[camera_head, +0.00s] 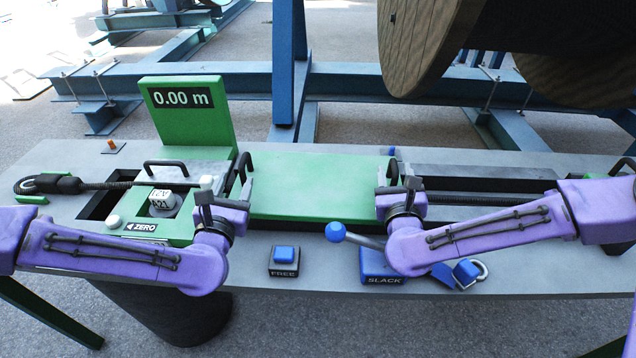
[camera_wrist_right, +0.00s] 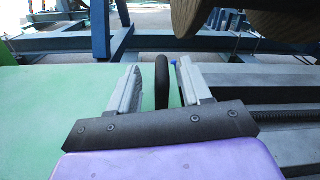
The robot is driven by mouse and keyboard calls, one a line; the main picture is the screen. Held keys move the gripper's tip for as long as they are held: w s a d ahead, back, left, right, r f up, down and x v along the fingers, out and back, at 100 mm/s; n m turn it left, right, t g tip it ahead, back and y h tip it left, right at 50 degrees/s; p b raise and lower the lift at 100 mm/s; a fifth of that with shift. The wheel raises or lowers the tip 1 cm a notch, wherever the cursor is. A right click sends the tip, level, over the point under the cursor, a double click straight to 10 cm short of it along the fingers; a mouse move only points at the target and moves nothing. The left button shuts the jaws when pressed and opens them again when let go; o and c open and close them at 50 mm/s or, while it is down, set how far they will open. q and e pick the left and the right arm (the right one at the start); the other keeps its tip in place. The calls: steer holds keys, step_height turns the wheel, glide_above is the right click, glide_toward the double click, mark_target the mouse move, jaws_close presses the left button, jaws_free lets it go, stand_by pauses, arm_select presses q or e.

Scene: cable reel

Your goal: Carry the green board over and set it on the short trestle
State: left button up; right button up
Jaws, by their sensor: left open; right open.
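The green board (camera_head: 318,185) lies flat on the grey bench, with a black handle at each end. My left gripper (camera_head: 236,182) is open at the left handle (camera_head: 244,166). My right gripper (camera_head: 396,182) is open at the right handle (camera_head: 392,170). In the right wrist view, that upright handle (camera_wrist_right: 162,82) stands between the two open fingers of the right gripper (camera_wrist_right: 160,90), with gaps visible at both sides. The board's green surface (camera_wrist_right: 50,115) fills the left of that view. I cannot make out the short trestle in either view.
A green "0.00 m" display (camera_head: 185,110) and a ZERO unit (camera_head: 160,205) stand left of the board. A large wooden reel (camera_head: 425,40) hangs at the back right.

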mark_target(241, 165)
arm_select(q)
steer(key=w, duration=0.6)
steer(key=shift+w+d, duration=0.35)
arm_select(e)
steer(key=w, duration=0.4)
steer(key=shift+w+d, duration=0.3)
steer(key=shift+w, duration=0.05)
arm_select(q)
steer(key=shift+c, duration=0.3)
arm_select(e)
steer(key=shift+c, duration=0.4)
arm_select(q)
jaws_close()
arm_select(e)
jaws_close()
arm_select(q)
steer(key=shift+a, duration=0.2)
arm_select(e)
steer(key=shift+d, duration=0.15)
arm_select(q)
steer(key=shift+r, duration=0.1)
arm_select(e)
steer(key=shift+r, duration=0.1)
